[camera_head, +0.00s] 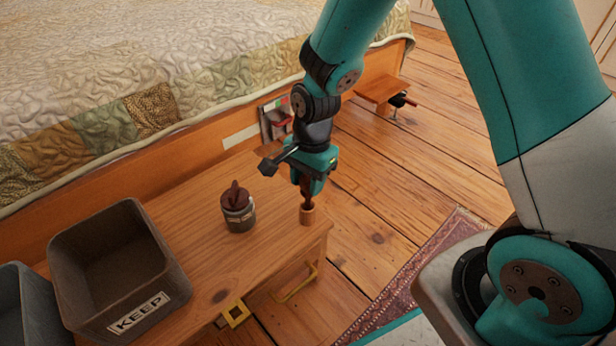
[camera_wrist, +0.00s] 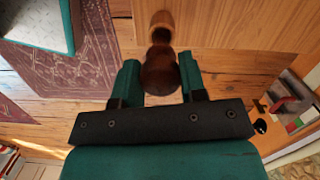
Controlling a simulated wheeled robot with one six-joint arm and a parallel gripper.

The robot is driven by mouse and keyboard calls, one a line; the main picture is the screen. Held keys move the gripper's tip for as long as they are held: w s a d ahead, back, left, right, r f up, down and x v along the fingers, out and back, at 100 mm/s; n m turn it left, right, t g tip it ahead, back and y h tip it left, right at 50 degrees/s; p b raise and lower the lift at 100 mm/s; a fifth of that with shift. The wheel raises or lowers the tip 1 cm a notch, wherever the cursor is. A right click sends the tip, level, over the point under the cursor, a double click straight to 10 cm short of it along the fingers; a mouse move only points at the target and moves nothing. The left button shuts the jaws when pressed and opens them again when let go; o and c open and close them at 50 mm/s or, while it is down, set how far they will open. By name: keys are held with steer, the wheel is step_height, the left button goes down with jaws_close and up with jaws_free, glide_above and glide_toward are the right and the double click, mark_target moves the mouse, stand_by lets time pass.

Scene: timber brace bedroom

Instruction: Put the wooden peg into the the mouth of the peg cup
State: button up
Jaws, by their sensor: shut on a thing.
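My gripper (camera_head: 312,178) points down over the near right corner of the wooden table. It is shut on the dark brown wooden peg (camera_head: 308,194). The peg's rounded top (camera_wrist: 158,74) shows between the fingers in the wrist view. The small tan wooden peg cup (camera_head: 306,217) stands upright at the table's corner, directly below the peg. In the wrist view the cup (camera_wrist: 162,18) lies just beyond the peg, with its dark mouth facing the peg. The peg's lower end meets or overlaps the mouth in both views; I cannot tell how far inside it is.
A dark labelled jar (camera_head: 239,219) with a reddish-brown top stands left of the cup. A grey bin marked KEEP (camera_head: 150,312) is further left. The bed (camera_head: 150,90) runs behind the table (camera_head: 205,240). The table's right edge is close beside the cup.

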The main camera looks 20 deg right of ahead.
mark_target(307, 192)
steer(key=shift+f+b, duration=0.75)
steer(key=shift+f, duration=1.05)
steer(key=o, duration=1)
steer(key=r+p, duration=0.2)
steer(key=r, duration=0.3)
steer(key=d+r+p, duration=0.1)
steer(key=r+p, duration=0.2)
steer(key=r, duration=0.3)
steer(key=w+d+r+p, duration=0.1)
steer(key=r+p, duration=0.2)
steer(key=r, duration=0.3)
steer(key=shift+r, duration=0.15)
steer(key=shift+a+r, duration=0.1)
